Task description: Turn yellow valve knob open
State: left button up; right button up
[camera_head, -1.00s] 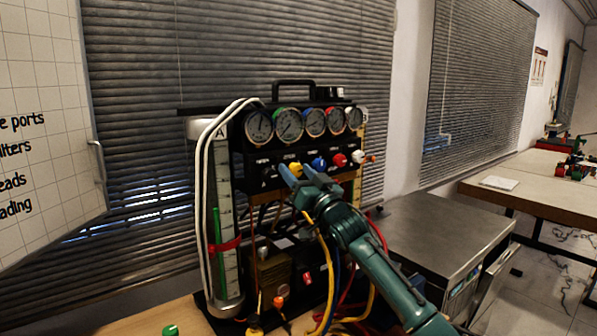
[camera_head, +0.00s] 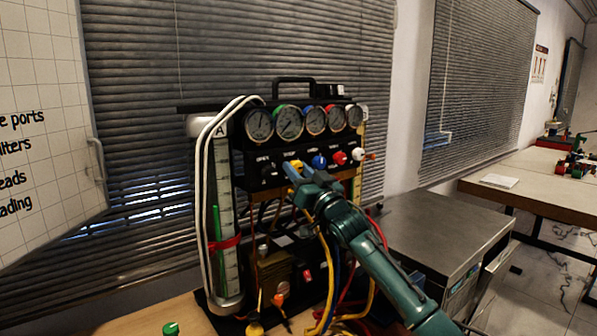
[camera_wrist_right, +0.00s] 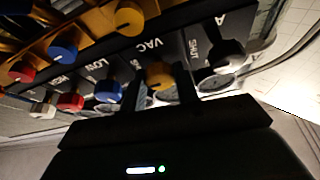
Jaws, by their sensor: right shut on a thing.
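The yellow valve knob (camera_head: 296,163) is second from the left in the knob row on the gauge rig's black panel. In the right wrist view the yellow knob (camera_wrist_right: 160,74) sits between the two dark fingers. The knob's exact turn angle is hard to read. My left gripper is not in view.
A black knob (camera_head: 267,170) is left of the yellow one; blue (camera_head: 319,161), red (camera_head: 339,158) and white (camera_head: 358,155) knobs are to the right. Several gauges (camera_head: 289,122) sit above. Coloured hoses hang below near my right arm. A metal cabinet (camera_head: 440,230) stands at right.

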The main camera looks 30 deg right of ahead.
jog(key=shift+n, duration=0.3)
jog(key=shift+d+r+n+y+p, duration=0.1)
jog(key=shift+n+y+p, duration=0.2)
jog(key=shift+n+y, duration=0.45)
jog(key=shift+n+y+p, duration=0.35)
jog(key=shift+n+y, duration=0.3)
jog(key=shift+n, duration=0.6)
jog(key=n+y, duration=0.1)
jog(key=n, duration=0.1)
jog(key=shift+d+n+g+p, duration=0.1)
jog(key=shift+n+g+p, duration=0.2)
jog(key=shift+n+p, duration=0.1)
jog(key=n+g+y, duration=0.1)
jog(key=n+y, duration=0.1)
jog(key=n, duration=0.3)
jog(key=shift+p, duration=0.3)
jog(key=n+g+y, duration=0.1)
jog(key=n, duration=0.2)
jog(key=n+g+y, duration=0.1)
jog(key=n, duration=0.1)
jog(key=shift+d+r+n, duration=0.1)
jog(key=shift+n, duration=0.3)
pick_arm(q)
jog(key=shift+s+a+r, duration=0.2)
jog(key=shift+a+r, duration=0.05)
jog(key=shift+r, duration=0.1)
pick_arm(e)
jog(key=shift+n+g, duration=1)
jog(key=shift+n, duration=1.4)
